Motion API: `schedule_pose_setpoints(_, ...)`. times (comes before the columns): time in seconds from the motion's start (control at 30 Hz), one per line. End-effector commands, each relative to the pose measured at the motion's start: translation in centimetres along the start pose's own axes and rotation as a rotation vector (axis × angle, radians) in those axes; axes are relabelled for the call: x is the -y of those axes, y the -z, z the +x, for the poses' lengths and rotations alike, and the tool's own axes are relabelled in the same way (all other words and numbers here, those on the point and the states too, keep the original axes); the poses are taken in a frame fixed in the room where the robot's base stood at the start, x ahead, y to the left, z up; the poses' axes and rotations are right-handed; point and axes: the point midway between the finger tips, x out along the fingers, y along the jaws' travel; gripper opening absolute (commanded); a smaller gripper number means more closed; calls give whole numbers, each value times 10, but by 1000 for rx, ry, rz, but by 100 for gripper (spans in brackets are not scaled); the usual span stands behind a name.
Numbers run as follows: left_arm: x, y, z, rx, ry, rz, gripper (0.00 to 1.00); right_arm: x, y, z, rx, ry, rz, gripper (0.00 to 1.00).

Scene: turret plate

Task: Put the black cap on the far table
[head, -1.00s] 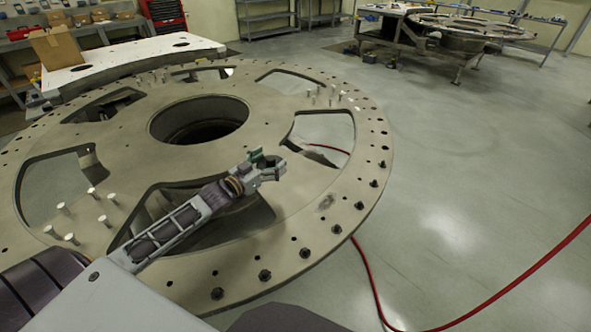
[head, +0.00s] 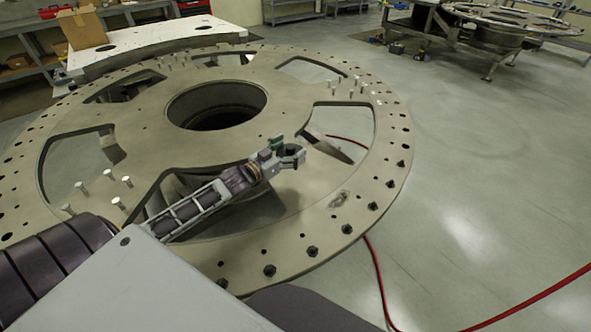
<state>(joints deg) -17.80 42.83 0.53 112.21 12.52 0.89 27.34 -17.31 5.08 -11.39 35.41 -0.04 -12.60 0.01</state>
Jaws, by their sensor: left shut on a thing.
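My left gripper (head: 287,153) reaches out over the near side of the large round turret plate (head: 335,208). Its fingers are shut on a small dark object, which appears to be the black cap (head: 289,151); the fingers cover part of it. The far table (head: 432,38) stands at the top right, well away from the gripper, and is partly cut off by the top edge of the view. It carries a second round metal plate (head: 520,17). My right gripper is not in view.
Silver pins (head: 117,203) stand in groups on the near plate, and dark bolts line its right rim. A white slab (head: 150,38) and cardboard box (head: 82,28) are behind it. A red hose (head: 377,275) crosses the floor. Open floor (head: 480,150) lies at right.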

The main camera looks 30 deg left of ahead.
Motion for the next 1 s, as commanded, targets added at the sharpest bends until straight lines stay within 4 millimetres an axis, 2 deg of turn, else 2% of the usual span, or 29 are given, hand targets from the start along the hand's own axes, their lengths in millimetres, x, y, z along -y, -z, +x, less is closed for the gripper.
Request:
schedule_pose_setpoints(0.17, 0, -24, 0, 0, 1, -1, 56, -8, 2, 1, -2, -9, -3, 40)
schedule_pose_setpoints(0.37, 0, -47, 0, 0, 1, -1, 56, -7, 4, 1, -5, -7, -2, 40)
schedule_pose_setpoints(0.8, 0, -52, 0, -1, 0, 0, 56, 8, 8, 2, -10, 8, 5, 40)
schedule_pose_setpoints(1.0, -1, -67, 0, 0, 1, -1, 56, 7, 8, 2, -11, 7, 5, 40)
